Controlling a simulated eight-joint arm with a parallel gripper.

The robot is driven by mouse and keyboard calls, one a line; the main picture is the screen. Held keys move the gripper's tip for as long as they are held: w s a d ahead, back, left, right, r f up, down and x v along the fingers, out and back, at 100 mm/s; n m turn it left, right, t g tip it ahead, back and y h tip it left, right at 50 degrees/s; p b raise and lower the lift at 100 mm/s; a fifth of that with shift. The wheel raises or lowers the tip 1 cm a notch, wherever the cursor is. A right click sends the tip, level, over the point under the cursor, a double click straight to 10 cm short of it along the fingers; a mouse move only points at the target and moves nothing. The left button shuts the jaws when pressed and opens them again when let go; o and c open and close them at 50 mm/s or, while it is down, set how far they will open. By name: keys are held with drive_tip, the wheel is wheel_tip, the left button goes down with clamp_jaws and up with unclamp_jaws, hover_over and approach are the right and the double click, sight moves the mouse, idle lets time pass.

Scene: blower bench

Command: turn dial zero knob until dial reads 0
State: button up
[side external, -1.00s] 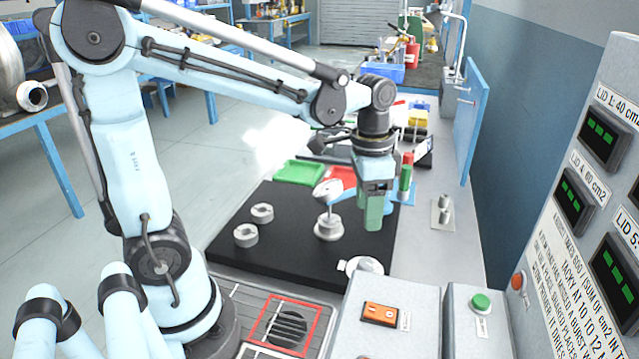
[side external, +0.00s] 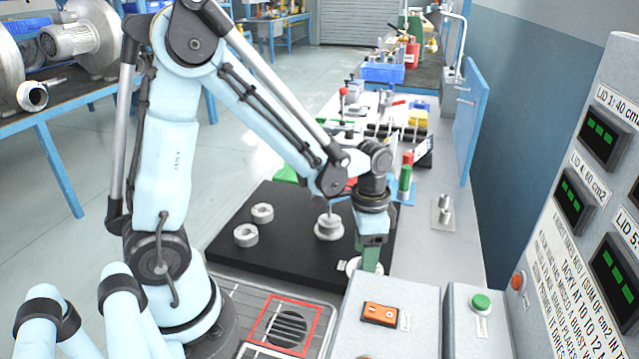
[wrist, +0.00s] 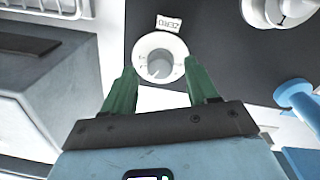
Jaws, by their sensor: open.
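The round knob (wrist: 158,64) is grey and sits in a white ring with small marks, on the black mat, in the wrist view. A small white tag (wrist: 168,23) with dark characters lies beside it, too small to read surely. My gripper (wrist: 160,70) is open, its two green fingers on either side of the knob's near edge, with nothing held. I cannot tell whether they touch it. In the side view my gripper (side external: 370,266) points down at the mat's front right and partly hides the white ring (side external: 351,265). No dial reading is legible.
A white round-based post (side external: 329,228) stands behind the knob on the black mat (side external: 285,215). A grey box with an orange switch (side external: 380,313) is close in front. A blue-ended object (wrist: 292,92) lies to the right.

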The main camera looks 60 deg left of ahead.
drive_tip(key=shift+f, duration=0.85)
drive_tip(key=shift+c, duration=0.4)
drive_tip(key=c, duration=1)
